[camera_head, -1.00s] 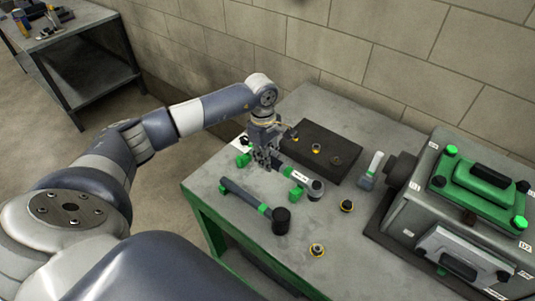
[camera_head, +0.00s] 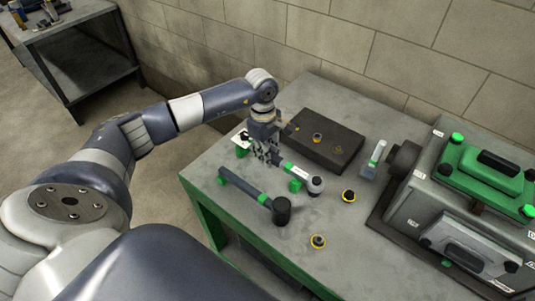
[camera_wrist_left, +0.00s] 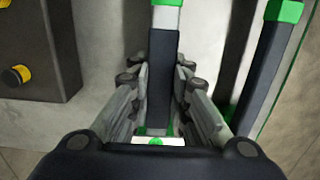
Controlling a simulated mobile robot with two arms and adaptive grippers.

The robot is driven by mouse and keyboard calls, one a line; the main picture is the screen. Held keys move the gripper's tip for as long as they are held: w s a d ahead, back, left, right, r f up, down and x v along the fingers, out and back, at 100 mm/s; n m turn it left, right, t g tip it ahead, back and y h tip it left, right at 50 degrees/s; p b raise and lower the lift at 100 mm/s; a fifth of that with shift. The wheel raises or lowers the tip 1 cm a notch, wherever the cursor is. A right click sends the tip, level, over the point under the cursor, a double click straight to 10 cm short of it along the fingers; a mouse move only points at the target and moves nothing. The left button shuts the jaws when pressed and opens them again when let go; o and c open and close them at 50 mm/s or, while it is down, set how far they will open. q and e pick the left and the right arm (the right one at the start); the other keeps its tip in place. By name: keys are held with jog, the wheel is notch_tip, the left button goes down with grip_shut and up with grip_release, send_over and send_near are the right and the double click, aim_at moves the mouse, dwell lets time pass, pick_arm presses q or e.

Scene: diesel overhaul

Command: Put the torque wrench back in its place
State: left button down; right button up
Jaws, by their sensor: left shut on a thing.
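The torque wrench (camera_head: 303,174) has a dark handle, a white label and a round grey head. My left gripper (camera_head: 268,154) points down and is shut on its handle, which also shows between the fingers in the left wrist view (camera_wrist_left: 162,75). The wrench lies level at the green holders, one (camera_head: 295,185) near its head and one (camera_head: 242,151) near its handle end. I cannot tell whether it touches them. The fingers hide part of the handle. My right gripper is not in view.
A black-headed mallet (camera_head: 282,210) lies close alongside, its handle (camera_wrist_left: 265,75) just right of the fingers. A dark tray (camera_head: 330,150) with small yellow-ringed parts lies behind. Loose ringed parts (camera_head: 318,241) sit in front. A grey engine block (camera_head: 430,215) stands at the right.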

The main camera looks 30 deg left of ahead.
pick_arm(q)
jog(key=shift+f, duration=0.1)
dwell(0.3)
jog(key=shift+f+b, duration=0.95)
jog(key=shift+b, duration=0.1)
jog(key=c, duration=1.4)
grip_release()
jog(key=shift+s, duration=0.1)
jog(key=r, duration=0.8)
jog(key=a+r, duration=0.1)
jog(key=r, duration=0.3)
